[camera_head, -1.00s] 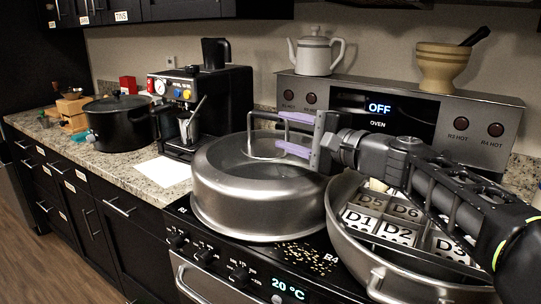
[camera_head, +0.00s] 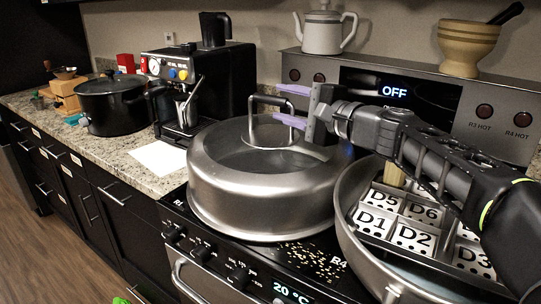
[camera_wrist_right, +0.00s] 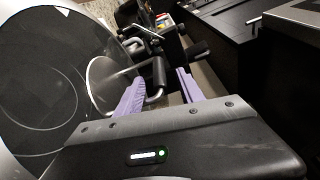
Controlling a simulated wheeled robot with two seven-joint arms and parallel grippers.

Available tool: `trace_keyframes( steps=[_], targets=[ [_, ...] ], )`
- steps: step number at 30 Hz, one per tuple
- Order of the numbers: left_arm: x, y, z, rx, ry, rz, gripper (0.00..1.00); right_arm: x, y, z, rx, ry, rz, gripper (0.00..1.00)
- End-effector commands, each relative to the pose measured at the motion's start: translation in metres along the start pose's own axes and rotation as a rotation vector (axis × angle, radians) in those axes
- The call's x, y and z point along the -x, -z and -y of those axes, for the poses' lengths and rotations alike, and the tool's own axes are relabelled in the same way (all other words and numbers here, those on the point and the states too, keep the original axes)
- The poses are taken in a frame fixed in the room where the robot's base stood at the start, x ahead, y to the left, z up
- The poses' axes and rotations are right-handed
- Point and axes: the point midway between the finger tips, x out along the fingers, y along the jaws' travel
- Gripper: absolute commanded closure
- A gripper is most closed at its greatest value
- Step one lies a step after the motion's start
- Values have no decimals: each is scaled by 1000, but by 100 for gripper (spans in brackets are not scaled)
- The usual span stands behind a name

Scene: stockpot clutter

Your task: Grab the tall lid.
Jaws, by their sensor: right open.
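The tall lid (camera_head: 262,206) is a round steel lid with high sides and a dark window in its top. It sits on the stovetop in the middle of the head view. Its loop handle (camera_head: 254,108) stands up from the top. My right gripper (camera_head: 284,106) comes from the right, with its purple fingers open at the handle. In the right wrist view the lid (camera_wrist_right: 38,100) fills the left side. The handle (camera_wrist_right: 158,72) shows at the gap between the open fingers (camera_wrist_right: 158,92); contact cannot be told. My left gripper is out of view.
A wide steel pan (camera_head: 352,243) with a rack of labelled blocks (camera_head: 410,215) stands right of the lid, under my right arm. A kettle (camera_head: 324,32) and a mortar (camera_head: 467,48) stand on the oven panel behind. A black pot (camera_head: 112,106) and coffee machine (camera_head: 205,70) are left.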

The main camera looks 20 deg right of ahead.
Motion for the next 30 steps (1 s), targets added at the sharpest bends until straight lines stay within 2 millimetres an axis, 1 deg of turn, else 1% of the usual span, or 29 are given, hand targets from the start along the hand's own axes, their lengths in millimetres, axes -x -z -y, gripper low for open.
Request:
trace_keyframes(
  steps=[8, 11, 18, 20, 30],
  targets=[
    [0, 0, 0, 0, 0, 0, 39, -2, 0, 0, 0, 0, 0, 55],
    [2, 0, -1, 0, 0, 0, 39, -11, 1, -1, -1, -1, 0, 55],
    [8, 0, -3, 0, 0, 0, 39, -45, 1, -1, -1, -1, 0, 55],
    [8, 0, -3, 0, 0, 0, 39, -50, 0, -1, -1, 0, 0, 55],
    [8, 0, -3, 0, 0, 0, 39, -52, 1, -2, 0, 0, -1, 55]
  ],
)
